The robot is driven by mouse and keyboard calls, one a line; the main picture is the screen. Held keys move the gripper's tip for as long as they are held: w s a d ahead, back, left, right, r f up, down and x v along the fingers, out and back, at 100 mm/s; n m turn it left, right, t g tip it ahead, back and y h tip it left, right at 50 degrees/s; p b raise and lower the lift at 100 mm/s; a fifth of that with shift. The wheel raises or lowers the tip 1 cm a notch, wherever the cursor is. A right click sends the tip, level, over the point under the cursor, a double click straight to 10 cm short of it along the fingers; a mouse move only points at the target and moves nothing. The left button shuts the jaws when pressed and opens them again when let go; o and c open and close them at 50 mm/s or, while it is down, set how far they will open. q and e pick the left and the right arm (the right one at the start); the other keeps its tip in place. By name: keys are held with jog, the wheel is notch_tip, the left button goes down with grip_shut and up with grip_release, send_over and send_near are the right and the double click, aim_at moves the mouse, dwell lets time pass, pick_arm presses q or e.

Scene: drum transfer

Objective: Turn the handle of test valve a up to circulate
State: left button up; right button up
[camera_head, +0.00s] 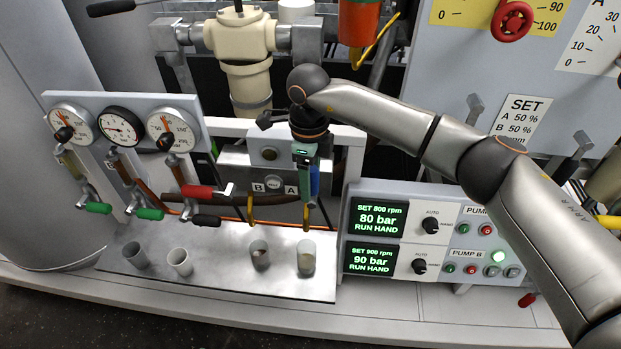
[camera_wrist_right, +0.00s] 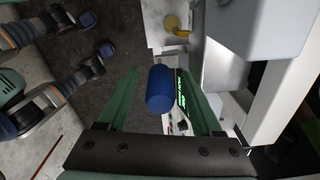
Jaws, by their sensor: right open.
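Test valve A is on the grey block with the plate marked A (camera_head: 290,190). Its blue handle (camera_head: 315,182) shows beside my green fingers in the head view, partly covered by them. My right gripper (camera_head: 305,178) reaches down in front of the block. In the right wrist view the blue handle (camera_wrist_right: 160,88) lies between the two open green fingers (camera_wrist_right: 162,95), with gaps on both sides. I see no contact there. The handle's pivot is hidden. My left gripper is not in view in the head view.
Below the valve block, a steel shelf (camera_head: 215,283) carries several cups, one cup (camera_head: 306,257) under the right yellow spout (camera_head: 306,215). Left stand gauges and valves with green, red and black handles (camera_head: 198,191). The pump panel (camera_head: 375,220) is close on the right.

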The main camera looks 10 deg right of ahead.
notch_tip(320, 180, up, 12)
jog(key=shift+a+r+b, duration=0.1)
jog(key=shift+r+b, duration=0.1)
jog(key=shift+b, duration=0.5)
